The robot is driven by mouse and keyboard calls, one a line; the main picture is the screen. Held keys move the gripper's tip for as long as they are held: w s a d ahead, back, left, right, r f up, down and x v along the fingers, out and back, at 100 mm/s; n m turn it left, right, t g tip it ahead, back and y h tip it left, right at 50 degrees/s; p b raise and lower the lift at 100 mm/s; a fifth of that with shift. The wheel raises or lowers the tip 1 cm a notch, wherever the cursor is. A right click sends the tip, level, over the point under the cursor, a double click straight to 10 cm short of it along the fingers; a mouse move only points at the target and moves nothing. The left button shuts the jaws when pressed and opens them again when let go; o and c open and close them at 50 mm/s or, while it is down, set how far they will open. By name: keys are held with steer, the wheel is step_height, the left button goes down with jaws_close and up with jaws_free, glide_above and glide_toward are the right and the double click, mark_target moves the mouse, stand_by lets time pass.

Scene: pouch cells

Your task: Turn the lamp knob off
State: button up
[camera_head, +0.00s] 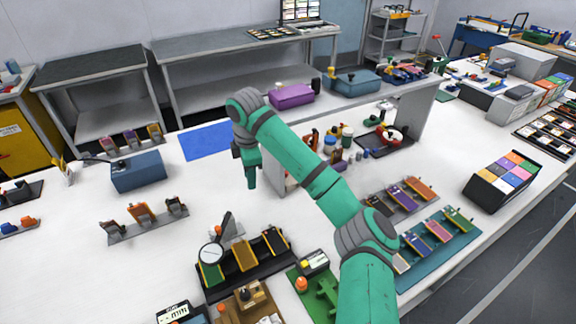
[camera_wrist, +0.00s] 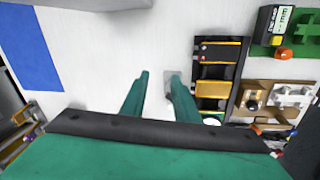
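A magnifier lamp with a round pale lens (camera_head: 211,253) and a dark upright arm (camera_head: 226,222) stands at the back left edge of a black tray. I cannot make out its knob in either view. My gripper (camera_head: 251,184) hangs above the white table, behind and to the right of the lamp, apart from it. In the wrist view the two green fingers of my gripper (camera_wrist: 158,76) are spread with nothing visible between them. A grey plate, perhaps the lamp's base, is partly hidden by the right finger.
The black tray (camera_head: 236,284) holds several pouch cells. A green fixture (camera_head: 322,292) is to its right, and a blue mat (camera_head: 206,141) lies farther back. A blue box (camera_head: 137,171) stands at the left. White table between mat and tray is mostly clear.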

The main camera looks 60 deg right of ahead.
steer(key=s+d+n+t+h, duration=0.1)
steer(key=s+d+n, duration=0.3)
steer(key=s+d, duration=0.4)
steer(key=shift+s+d+h, duration=0.35)
steer(key=shift+d+h, duration=0.25)
steer(key=shift+d, duration=0.45)
steer(key=shift+f, duration=0.1)
